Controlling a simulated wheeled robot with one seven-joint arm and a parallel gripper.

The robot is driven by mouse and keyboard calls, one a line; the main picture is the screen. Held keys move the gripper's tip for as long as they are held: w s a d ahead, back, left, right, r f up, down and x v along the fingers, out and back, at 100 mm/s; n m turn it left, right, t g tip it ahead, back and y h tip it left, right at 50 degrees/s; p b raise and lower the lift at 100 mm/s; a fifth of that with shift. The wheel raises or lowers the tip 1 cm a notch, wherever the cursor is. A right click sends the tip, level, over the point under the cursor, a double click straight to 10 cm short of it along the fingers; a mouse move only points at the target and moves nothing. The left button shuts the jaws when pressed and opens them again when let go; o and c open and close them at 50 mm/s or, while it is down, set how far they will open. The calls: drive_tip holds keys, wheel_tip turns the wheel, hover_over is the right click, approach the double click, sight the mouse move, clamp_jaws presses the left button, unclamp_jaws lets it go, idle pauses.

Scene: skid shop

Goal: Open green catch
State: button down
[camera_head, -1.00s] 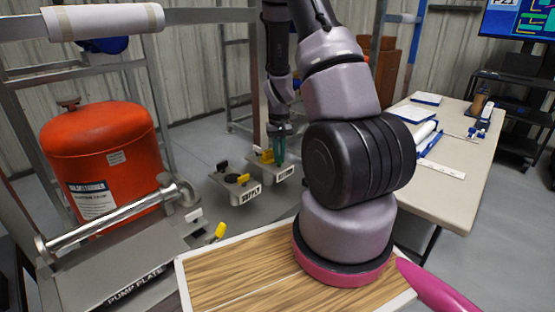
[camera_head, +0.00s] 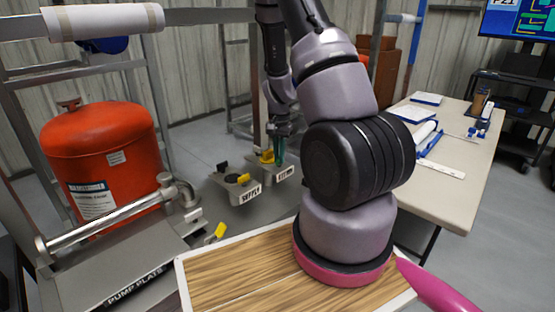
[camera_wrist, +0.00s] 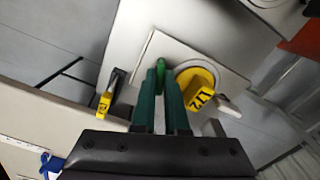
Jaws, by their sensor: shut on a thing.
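The green catch (camera_wrist: 160,66) shows in the wrist view as a short bright green piece on a pale square plate (camera_wrist: 190,58). My gripper (camera_wrist: 164,80) has dark green fingers that are close together around the catch's near end. In the head view my gripper (camera_head: 280,157) points down at the rear one of two labelled plates, and the catch cannot be told apart from the fingers there. How far the catch is turned cannot be seen.
In the wrist view, a yellow round part with a yellow tag (camera_wrist: 202,100) sits just right of the fingers, and another yellow tag (camera_wrist: 105,103) is to their left. In the head view, a red tank (camera_head: 100,155) stands left and a long table (camera_head: 455,180) right.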

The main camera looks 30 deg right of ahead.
drive_tip(key=m, duration=0.3)
drive_tip(key=shift+m, duration=0.3)
drive_tip(key=c, duration=1.4)
unclamp_jaws()
drive_tip(key=shift+m, duration=0.3)
drive_tip(key=o, duration=0.5)
drive_tip(key=shift+c, duration=0.2)
drive_tip(key=shift+r, duration=0.1)
drive_tip(key=shift+r, duration=3.45)
